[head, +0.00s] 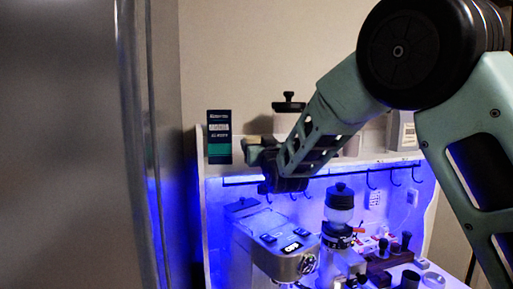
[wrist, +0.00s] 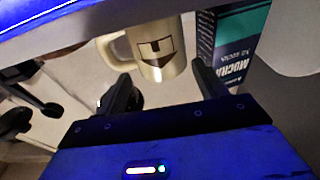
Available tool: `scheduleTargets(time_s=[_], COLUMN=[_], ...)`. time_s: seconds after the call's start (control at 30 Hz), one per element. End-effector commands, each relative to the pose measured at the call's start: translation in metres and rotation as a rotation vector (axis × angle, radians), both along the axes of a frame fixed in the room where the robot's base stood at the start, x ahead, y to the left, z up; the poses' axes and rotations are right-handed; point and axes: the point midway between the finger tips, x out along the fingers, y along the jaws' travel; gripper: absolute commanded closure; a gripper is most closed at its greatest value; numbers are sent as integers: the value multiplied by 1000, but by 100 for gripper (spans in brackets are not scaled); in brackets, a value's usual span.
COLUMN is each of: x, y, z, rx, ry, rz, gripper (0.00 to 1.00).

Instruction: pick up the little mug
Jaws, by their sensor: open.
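The little mug (wrist: 155,52) is cream with a dark square mark. It shows in the wrist view, just beyond my fingertips, with its handle toward the left. Its upper part is cut off by a pale band across the top of the picture. My gripper (wrist: 166,82) is open, with one dark finger on each side below the mug and nothing visible between them. In the head view my gripper (head: 256,151) is at the shelf above the espresso machine, right of a dark box. I cannot make out the mug there; my gripper and arm cover that area.
The dark and teal box (head: 219,137) stands close by; it shows right of the mug in the wrist view (wrist: 233,50). The espresso machine (head: 272,243) and grinder (head: 340,230) stand below. Hooks (head: 395,177) hang under the shelf. A grey panel (head: 70,150) fills the left.

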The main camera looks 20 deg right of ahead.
Motion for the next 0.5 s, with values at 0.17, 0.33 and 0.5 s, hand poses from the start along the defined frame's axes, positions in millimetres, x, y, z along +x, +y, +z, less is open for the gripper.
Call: scheduleTargets(time_s=[0.17,0.33,0.5], x=[11,29,47], y=[1,3,3], z=[6,11,11], rx=[-2,-2,-1], ry=[1,1,0], rz=[0,0,0], gripper=[29,29,29])
